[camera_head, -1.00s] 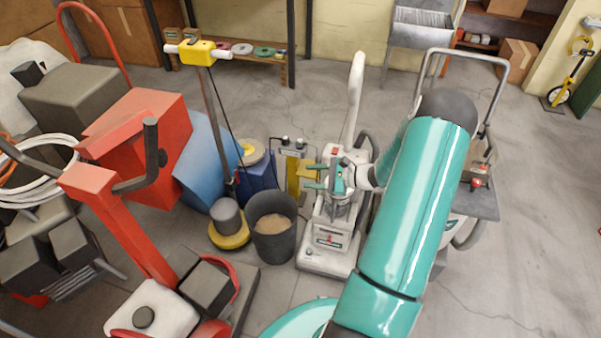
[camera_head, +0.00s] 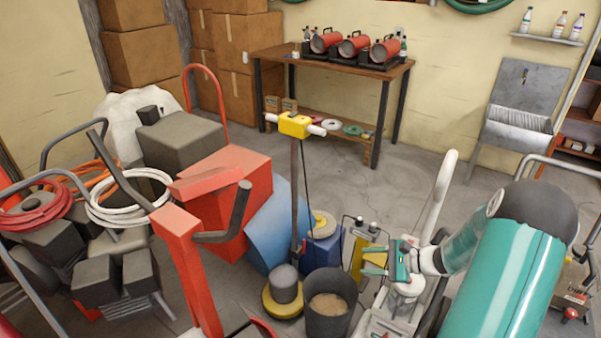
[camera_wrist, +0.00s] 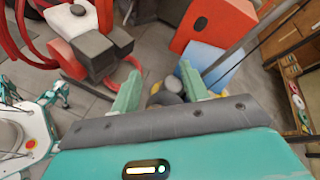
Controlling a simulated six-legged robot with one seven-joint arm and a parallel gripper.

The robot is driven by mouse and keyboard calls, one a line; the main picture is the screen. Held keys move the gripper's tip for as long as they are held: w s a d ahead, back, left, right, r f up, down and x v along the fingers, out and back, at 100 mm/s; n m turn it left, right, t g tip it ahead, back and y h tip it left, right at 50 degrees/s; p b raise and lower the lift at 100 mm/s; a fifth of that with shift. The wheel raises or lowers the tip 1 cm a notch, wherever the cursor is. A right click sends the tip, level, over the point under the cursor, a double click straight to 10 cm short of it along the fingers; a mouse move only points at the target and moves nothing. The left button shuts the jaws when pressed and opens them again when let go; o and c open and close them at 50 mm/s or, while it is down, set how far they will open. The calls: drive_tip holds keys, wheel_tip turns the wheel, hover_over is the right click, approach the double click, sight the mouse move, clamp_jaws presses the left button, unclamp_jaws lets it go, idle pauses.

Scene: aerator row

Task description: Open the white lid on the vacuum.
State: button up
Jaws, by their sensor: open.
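The upright white vacuum (camera_head: 375,322) stands low at the right of the head view, partly cut off by the bottom edge. Its white handle (camera_head: 445,190) rises behind my arm. My gripper (camera_head: 373,264) is in front of the vacuum's upper body in that view, its green fingers apart and pointing left. The gripper and arm cover part of the vacuum, and I cannot make out the white lid clearly. In the wrist view my gripper (camera_wrist: 160,92) is open with nothing held between its fingers. I cannot identify the vacuum there.
A dark bucket (camera_head: 329,310), a yellow-based floor polisher (camera_head: 284,290) and a blue-and-yellow machine (camera_head: 360,248) stand left of the vacuum. A red machine (camera_head: 225,200) is farther left. A wooden table (camera_head: 345,68) stands behind. Floor (camera_head: 420,150) is clear between table and vacuum.

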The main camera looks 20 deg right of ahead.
drive_tip(key=s+a+r+n+g+h, duration=0.25)
drive_tip(key=a+r+n, duration=0.25)
drive_tip(key=a+r, duration=0.25)
drive_tip(key=s+a+r+n+g+h, duration=0.25)
drive_tip(key=a+r+n+g, duration=0.2)
drive_tip(key=a+r, duration=0.3)
drive_tip(key=s+a+r+n+t+h, duration=0.2)
drive_tip(key=s+a+r+n, duration=0.1)
drive_tip(key=s+r+n, duration=0.2)
drive_tip(key=s+a+r+n+t+h, duration=0.2)
drive_tip(key=s+a+r+n+h, duration=0.1)
drive_tip(key=s, duration=0.6)
wheel_tip(320, 180, up, 3)
drive_tip(key=shift+a+r+n, duration=0.2)
drive_tip(key=shift+a+n, duration=0.55)
drive_tip(key=shift+n, duration=0.2)
drive_tip(key=shift+d, duration=0.1)
